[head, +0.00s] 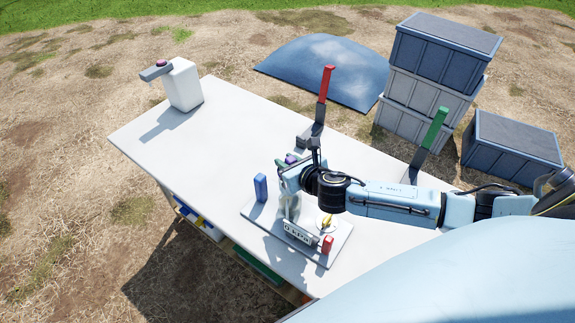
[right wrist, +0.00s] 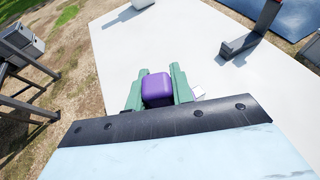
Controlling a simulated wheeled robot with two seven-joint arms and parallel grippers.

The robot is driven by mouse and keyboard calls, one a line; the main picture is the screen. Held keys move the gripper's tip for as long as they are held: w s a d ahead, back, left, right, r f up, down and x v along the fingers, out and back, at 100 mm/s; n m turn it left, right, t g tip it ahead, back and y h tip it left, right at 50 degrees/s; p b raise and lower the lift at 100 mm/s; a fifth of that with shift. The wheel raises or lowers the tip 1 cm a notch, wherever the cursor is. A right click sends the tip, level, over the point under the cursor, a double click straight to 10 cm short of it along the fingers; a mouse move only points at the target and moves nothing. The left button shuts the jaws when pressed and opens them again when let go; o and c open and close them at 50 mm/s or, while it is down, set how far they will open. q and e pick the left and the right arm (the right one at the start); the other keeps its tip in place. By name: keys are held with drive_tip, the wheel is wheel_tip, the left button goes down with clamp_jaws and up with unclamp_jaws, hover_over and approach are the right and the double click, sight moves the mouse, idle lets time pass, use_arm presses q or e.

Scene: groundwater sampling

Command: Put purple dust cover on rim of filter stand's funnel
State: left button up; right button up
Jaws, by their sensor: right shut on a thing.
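A purple block with rounded edges, the dust cover (right wrist: 158,88), sits between the green fingers of my right gripper (right wrist: 158,90) in the right wrist view. In the head view, the right gripper (head: 288,172) is over the table above a grey base plate (head: 258,233), with a little purple showing at its top. A pale, whitish piece (head: 289,207) stands on the plate just below the gripper and is partly hidden by it. I cannot tell whether it is the filter stand's funnel, and no funnel rim shows clearly. My left gripper is not in view.
The plate also bears a blue post (head: 260,188), a red block (head: 327,244) and a small sign (head: 299,233). Behind stand a red-topped post (head: 325,90) and a green-topped post (head: 433,131).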

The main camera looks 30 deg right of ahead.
drive_tip(key=shift+f, duration=0.4)
drive_tip(key=shift+f, duration=0.2)
drive_tip(key=o, duration=1)
drive_tip(key=shift+r, duration=0.1)
drive_tip(key=shift+r, duration=0.1)
drive_tip(key=v, duration=1.2)
drive_tip(key=shift+p, duration=0.35)
